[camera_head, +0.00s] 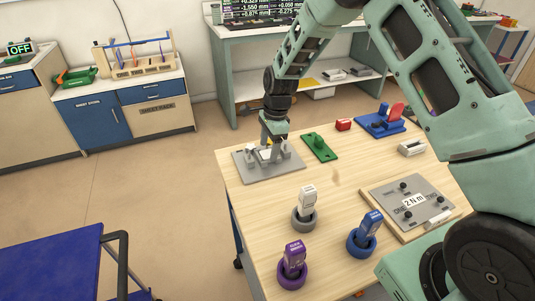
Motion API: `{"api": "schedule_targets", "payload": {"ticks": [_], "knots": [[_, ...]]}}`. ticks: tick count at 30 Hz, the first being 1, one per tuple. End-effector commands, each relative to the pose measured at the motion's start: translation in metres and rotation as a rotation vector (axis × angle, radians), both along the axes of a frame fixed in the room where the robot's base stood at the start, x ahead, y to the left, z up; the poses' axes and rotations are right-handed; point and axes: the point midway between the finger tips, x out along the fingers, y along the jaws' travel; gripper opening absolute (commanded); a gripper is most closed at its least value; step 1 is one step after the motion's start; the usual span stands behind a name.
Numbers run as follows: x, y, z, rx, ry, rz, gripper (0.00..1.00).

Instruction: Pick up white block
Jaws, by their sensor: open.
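My gripper (272,146) points down over the grey fixture plate (252,175) at the table's far left corner. Its fingers are open and low among the small grey blocks on that plate. A small whitish piece (265,155) shows between or just behind the fingertips; it is partly hidden, and I cannot tell whether the fingers touch it. Another white block-like piece (411,148) lies at the right of the table, well away from my gripper.
A green plate (320,148) lies close to the right of the fixture. A red block (344,125) and a blue fixture (372,126) stand behind. White, blue and purple devices stand in round holders nearer the front. A grey torque panel (388,204) lies at right.

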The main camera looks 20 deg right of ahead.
Motion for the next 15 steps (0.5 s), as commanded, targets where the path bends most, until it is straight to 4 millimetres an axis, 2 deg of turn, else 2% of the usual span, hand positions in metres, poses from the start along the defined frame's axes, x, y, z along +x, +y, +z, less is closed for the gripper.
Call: {"api": "schedule_targets", "payload": {"ticks": [5,12,15], "knots": [[0.0,0.003,-0.016,0.001,0.0,0.0,0.65],[0.0,0.003,-0.018,0.0,-0.001,0.0,0.65],[0.0,0.003,-0.018,0.0,-0.001,0.0,0.38]]}}
